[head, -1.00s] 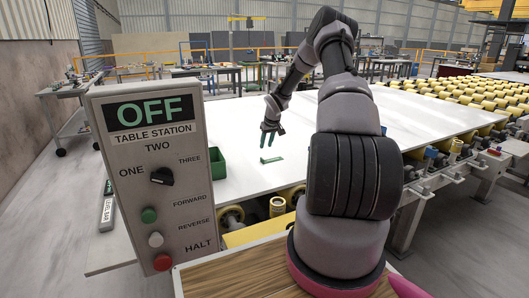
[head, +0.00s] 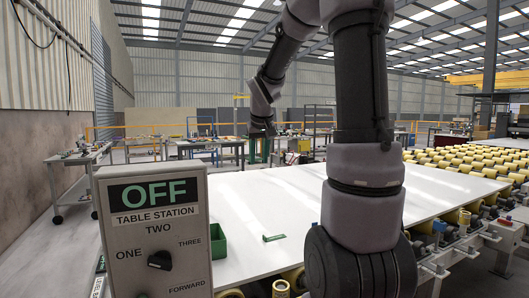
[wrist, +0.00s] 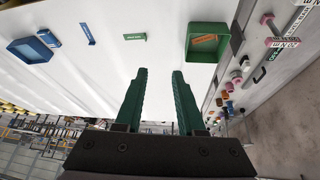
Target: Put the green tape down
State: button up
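The green tape (head: 273,238) is a short flat strip lying on the white slab (head: 330,205), right of a green bin (head: 217,241). It also shows in the wrist view (wrist: 134,36), top middle, apart from my fingers. My gripper (wrist: 160,73) has two green fingers, spread apart with nothing between them. In the head view the end of my arm is raised well above the slab.
The green bin holds an orange item (wrist: 205,39) in the wrist view. A blue bin (wrist: 33,50) and a blue strip (wrist: 87,34) lie further left there. A control box (head: 155,225) stands at the near left. Yellow rollers (head: 470,160) lie beyond the slab.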

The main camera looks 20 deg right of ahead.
jog(key=s+a+r+m+t+y, duration=0.1)
jog(key=s+a, duration=0.3)
jog(key=s, duration=0.7)
jog(key=s+a+r+m+t+y, duration=0.1)
jog(key=s+a+r, duration=0.3)
jog(key=s, duration=0.8)
jog(key=shift+s+a+r+y, duration=0.2)
jog(key=shift+s+r+y, duration=0.1)
jog(key=shift+y, duration=0.5)
